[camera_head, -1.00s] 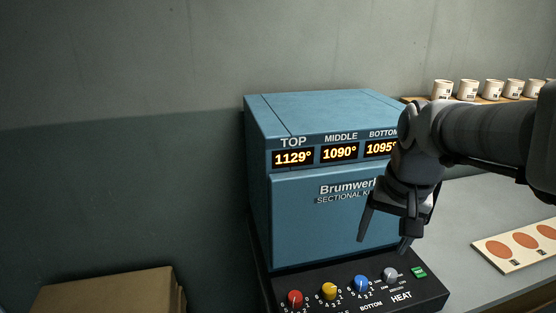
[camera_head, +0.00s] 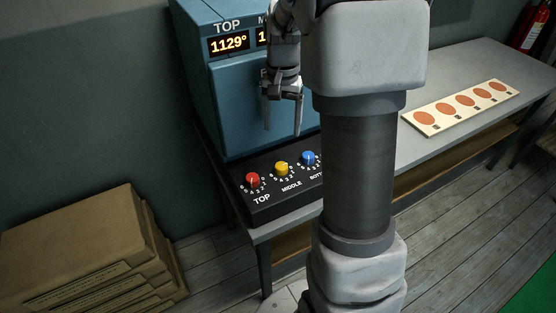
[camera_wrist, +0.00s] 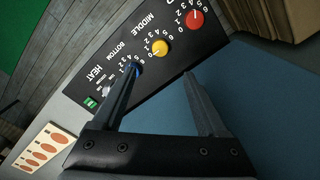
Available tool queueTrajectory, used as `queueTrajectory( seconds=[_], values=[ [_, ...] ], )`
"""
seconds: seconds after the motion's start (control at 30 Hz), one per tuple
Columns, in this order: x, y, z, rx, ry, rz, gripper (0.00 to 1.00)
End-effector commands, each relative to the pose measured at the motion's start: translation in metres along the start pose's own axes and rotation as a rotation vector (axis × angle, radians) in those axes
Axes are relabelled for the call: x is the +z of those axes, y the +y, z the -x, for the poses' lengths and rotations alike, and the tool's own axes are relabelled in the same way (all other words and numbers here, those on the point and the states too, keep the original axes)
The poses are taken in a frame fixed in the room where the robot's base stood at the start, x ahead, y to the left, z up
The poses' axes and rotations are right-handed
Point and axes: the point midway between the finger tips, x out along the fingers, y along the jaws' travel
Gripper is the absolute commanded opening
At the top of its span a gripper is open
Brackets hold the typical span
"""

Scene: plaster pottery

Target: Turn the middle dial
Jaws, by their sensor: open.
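The yellow middle dial (camera_head: 281,168) sits on the black control panel (camera_head: 266,205) between the red top dial (camera_head: 252,180) and the blue bottom dial (camera_head: 309,158). My gripper (camera_head: 283,132) is open and empty, pointing down above and behind the yellow dial, in front of the blue kiln (camera_head: 232,95). In the wrist view the yellow dial (camera_wrist: 161,48) shows beyond and between my open fingers (camera_wrist: 160,75), apart from them. The blue dial (camera_wrist: 136,70) is partly hidden behind one finger. The grey heat knob shows only in the wrist view (camera_wrist: 106,90).
A green switch (camera_wrist: 90,102) is beside the heat knob. A board with several orange discs (camera_head: 460,106) lies on the grey table (camera_head: 425,78). Stacked cardboard boxes (camera_head: 80,245) stand at left. My arm hides the panel's right end and part of the kiln.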

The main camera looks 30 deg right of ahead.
Motion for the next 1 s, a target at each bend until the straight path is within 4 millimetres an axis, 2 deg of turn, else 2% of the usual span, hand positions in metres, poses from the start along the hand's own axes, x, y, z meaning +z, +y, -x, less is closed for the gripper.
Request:
queueTrajectory(
  seconds=[0.03, 0.2, 0.5, 0.7, 1.0],
  values=[
    [0.001, 0.000, -0.013, 0.002, -0.004, 0.000, 0.76],
    [0.001, 0.001, -0.051, 0.003, -0.005, 0.001, 0.76],
    [0.001, 0.001, -0.111, 0.001, -0.002, 0.001, 0.76],
    [0.000, 0.000, -0.132, 0.000, 0.001, 0.002, 0.76],
    [0.000, 0.000, -0.136, -0.001, 0.002, 0.002, 0.76]
  ],
)
